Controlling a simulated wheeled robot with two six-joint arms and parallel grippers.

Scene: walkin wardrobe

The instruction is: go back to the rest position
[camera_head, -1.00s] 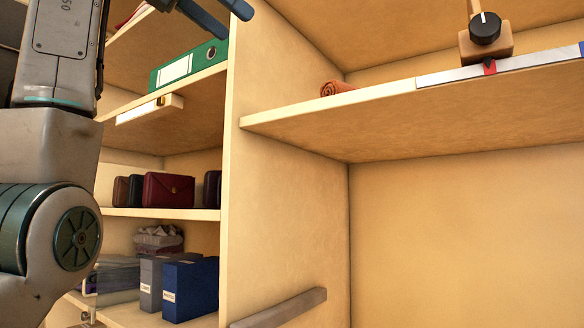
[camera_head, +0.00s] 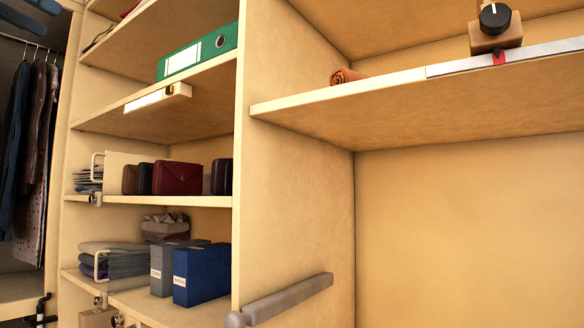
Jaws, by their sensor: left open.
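The task names no object. My left gripper (camera_head: 34,10) shows only in part at the top left corner, as two dark blue-grey fingers cut off by the picture's edge. The fingers stand apart with nothing seen between them, in front of the wardrobe's upper left part and touching nothing that I can see. The rest of my left arm is out of view. My right gripper is not in view.
Shelves on the left hold a green binder (camera_head: 197,52), a dark red purse (camera_head: 179,177), a blue box (camera_head: 201,274) and folded clothes. Clothes (camera_head: 33,150) hang at far left. A grey bar (camera_head: 289,299) sticks out low. A rolled orange cloth (camera_head: 346,76) lies on the right shelf (camera_head: 400,84).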

